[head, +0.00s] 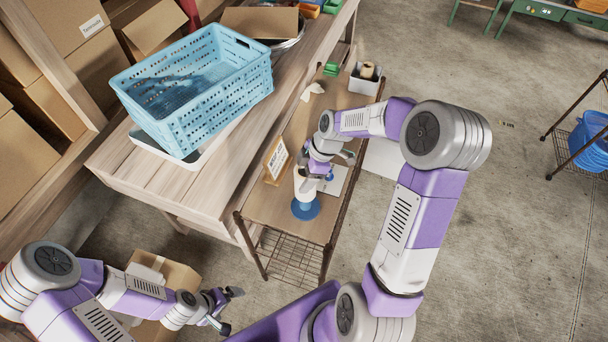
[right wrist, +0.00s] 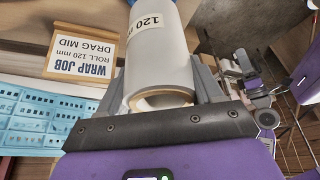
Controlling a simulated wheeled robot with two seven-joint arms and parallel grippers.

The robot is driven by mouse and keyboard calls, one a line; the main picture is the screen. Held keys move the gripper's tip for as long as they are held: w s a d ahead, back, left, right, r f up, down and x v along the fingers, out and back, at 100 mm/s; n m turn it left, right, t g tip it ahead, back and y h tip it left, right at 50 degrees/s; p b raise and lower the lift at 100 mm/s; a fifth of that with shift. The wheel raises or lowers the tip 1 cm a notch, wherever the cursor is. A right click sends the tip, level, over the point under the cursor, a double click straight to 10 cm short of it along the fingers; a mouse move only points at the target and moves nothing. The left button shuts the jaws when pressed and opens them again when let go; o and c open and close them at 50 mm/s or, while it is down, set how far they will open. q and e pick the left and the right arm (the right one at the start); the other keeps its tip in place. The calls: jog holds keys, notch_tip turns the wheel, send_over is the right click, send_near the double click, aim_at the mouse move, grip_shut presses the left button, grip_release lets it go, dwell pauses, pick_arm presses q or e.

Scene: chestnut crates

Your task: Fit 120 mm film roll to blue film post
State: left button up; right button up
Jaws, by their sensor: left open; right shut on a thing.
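The white film roll (head: 300,187) is in my right gripper (head: 311,170), directly above the round blue base of the film post (head: 305,210) on the small brown table. In the right wrist view the roll (right wrist: 158,60) carries a "120" label and lies between the two fingers, its brown cardboard core end towards the camera. A bit of blue shows past its far end. I cannot tell whether the roll is around the post or only above it; the roll and gripper hide the shaft. My left gripper (head: 229,308) is open and empty, low at left, away from the post.
A white bin (head: 366,82) holding a roll is at the table's far end. A blue crate (head: 192,90) sits on the wooden bench.

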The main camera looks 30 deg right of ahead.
jog(key=shift+f, duration=0.15)
jog(key=shift+f+b, duration=0.35)
jog(key=shift+b, duration=0.05)
jog(key=shift+f+b, duration=3.25)
jog(key=shift+f, duration=0.5)
jog(key=o, duration=1.3)
jog(key=v, duration=0.7)
jog(key=shift+d+r, duration=0.1)
jog(key=shift+r, duration=0.2)
jog(key=shift+p, duration=0.35)
